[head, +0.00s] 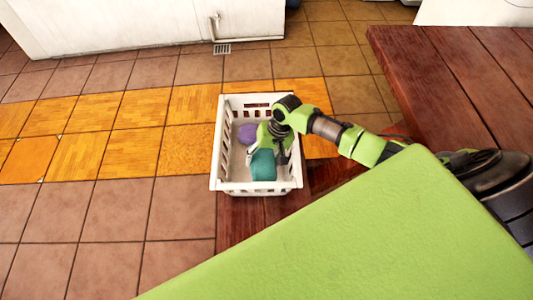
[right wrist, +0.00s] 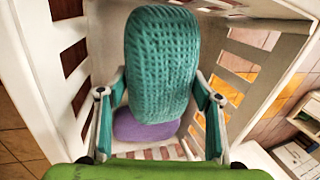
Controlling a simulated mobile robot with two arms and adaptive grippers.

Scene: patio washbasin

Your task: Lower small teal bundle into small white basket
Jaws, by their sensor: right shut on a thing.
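The small white basket (head: 293,183) stands on a dark red wooden surface in the head view; its slatted wall also shows in the right wrist view (right wrist: 38,60). The small teal bundle (head: 263,166) is a knitted, rounded roll. In the right wrist view the bundle (right wrist: 160,62) sits between the two fingers of my right gripper (right wrist: 160,105), which is shut on it. The right gripper (head: 270,150) reaches over the basket from the right, with the bundle inside the rim outline. I cannot tell whether the bundle touches the floor. My left gripper is not in view.
A purple bundle (head: 247,133) lies in the basket; it shows below the teal one in the right wrist view (right wrist: 145,130). A wooden table (head: 470,80) is at the right. Tiled floor (head: 110,210) lies clear to the left.

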